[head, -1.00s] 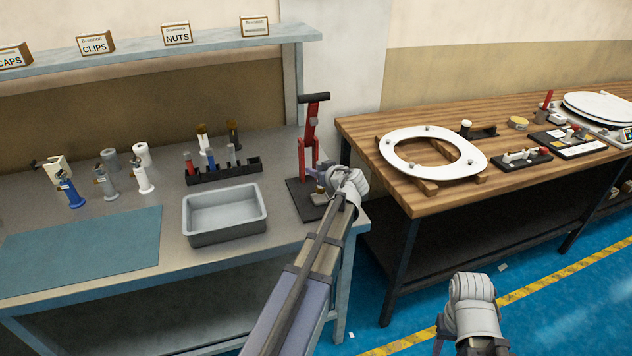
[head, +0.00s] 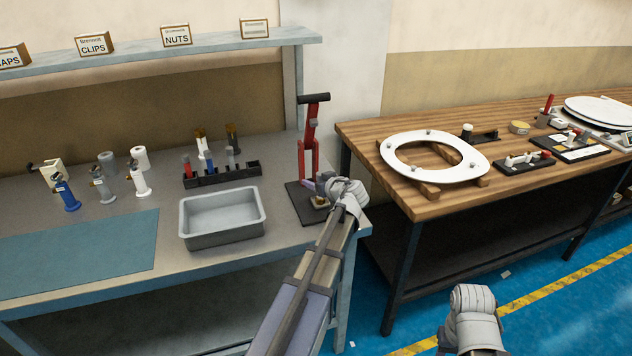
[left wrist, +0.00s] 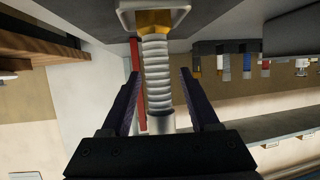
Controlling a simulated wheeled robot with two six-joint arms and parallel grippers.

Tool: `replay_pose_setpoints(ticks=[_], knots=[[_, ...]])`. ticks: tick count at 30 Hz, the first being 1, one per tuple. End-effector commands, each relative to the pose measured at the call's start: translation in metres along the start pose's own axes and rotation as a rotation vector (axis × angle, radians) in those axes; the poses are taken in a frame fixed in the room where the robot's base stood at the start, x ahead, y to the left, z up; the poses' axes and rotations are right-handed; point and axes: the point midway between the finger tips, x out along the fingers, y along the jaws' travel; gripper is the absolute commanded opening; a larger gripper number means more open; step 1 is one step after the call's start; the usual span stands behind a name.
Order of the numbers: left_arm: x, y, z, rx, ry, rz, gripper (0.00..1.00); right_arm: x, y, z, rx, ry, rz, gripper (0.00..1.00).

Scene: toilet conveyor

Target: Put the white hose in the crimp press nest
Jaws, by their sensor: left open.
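The white hose (left wrist: 156,65) is ribbed, with a brass fitting at one end. In the left wrist view that brass end sits in the pale square nest (left wrist: 125,18) of the crimp press. My left gripper (left wrist: 160,75) is open, with one dark finger on each side of the hose and gaps between. In the head view the red crimp press (head: 308,140) stands on its dark base at the bench's right end. My left gripper (head: 322,184) is at its front and hides most of the hose. My right wrist shows low right; its fingertips cannot be made out.
A grey metal bin (head: 222,218) stands left of the press. Behind it is a black rack (head: 222,174) with several upright parts. Several valve-like parts stand farther left, near a blue mat (head: 80,250). A wooden table (head: 420,195) with a white toilet seat stands to the right.

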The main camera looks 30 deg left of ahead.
Motion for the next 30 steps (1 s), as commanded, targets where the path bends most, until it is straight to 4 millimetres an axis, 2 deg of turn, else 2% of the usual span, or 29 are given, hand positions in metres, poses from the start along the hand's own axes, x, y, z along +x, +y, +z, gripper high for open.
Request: replay_pose_setpoints(ticks=[8, 21, 25, 30], knots=[[-0.004, 0.000, -0.005, 0.000, 0.000, 0.001, 0.61, -0.006, 0.001, 0.000, 0.000, 0.000, 0.000, 0.50], [-0.091, -0.001, -0.005, 0.001, 0.000, 0.003, 0.61, -0.040, 0.004, 0.002, 0.000, 0.000, 0.000, 0.50], [-0.108, -0.001, -0.004, 0.001, 0.000, 0.002, 0.61, -0.045, 0.004, 0.003, 0.001, 0.000, 0.000, 0.50], [-0.120, 0.000, -0.003, 0.000, 0.000, 0.001, 0.61, -0.049, 0.005, 0.003, 0.000, 0.000, 0.000, 0.50]])
